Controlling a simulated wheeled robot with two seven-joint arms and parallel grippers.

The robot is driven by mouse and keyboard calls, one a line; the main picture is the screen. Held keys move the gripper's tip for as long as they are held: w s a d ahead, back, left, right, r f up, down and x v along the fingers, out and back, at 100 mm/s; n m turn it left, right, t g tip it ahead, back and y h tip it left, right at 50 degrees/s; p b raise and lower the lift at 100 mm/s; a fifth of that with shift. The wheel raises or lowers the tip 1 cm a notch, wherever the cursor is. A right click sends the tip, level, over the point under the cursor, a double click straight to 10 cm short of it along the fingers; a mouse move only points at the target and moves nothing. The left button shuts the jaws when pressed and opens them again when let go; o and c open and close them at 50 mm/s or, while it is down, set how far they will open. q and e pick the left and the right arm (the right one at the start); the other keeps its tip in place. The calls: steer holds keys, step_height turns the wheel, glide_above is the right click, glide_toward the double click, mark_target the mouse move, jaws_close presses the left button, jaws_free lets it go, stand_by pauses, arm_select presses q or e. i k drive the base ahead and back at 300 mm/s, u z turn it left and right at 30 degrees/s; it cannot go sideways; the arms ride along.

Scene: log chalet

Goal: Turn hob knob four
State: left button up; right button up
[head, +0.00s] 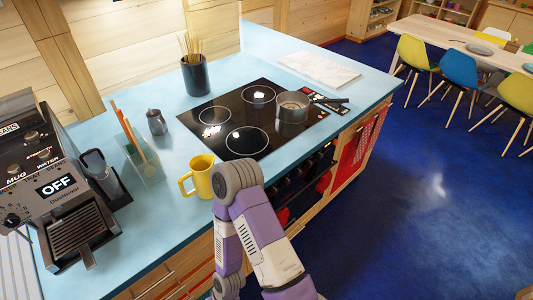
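The black glass hob (215,128) is set into the blue counter, with several white cooking rings. Below it, the dark stove front (298,190) carries small red parts (323,182) that look like knobs. They are too small and too steeply angled to tell apart or to read their setting, and I cannot tell which is knob four. My purple and grey arm (262,232) rises from the bottom of the view and hides the left part of the stove front. Neither of my grippers shows.
A steel pan (292,108) sits on the hob's right side, its handle pointing right. A coffee machine (55,185) stands at left. A red towel (362,143) hangs right of the stove. Blue floor (430,200) is open at right.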

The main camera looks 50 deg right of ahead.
mark_target(298, 172)
steer(key=z, duration=3.5)
steer(key=i, duration=1.7)
steer(key=u, duration=3.25)
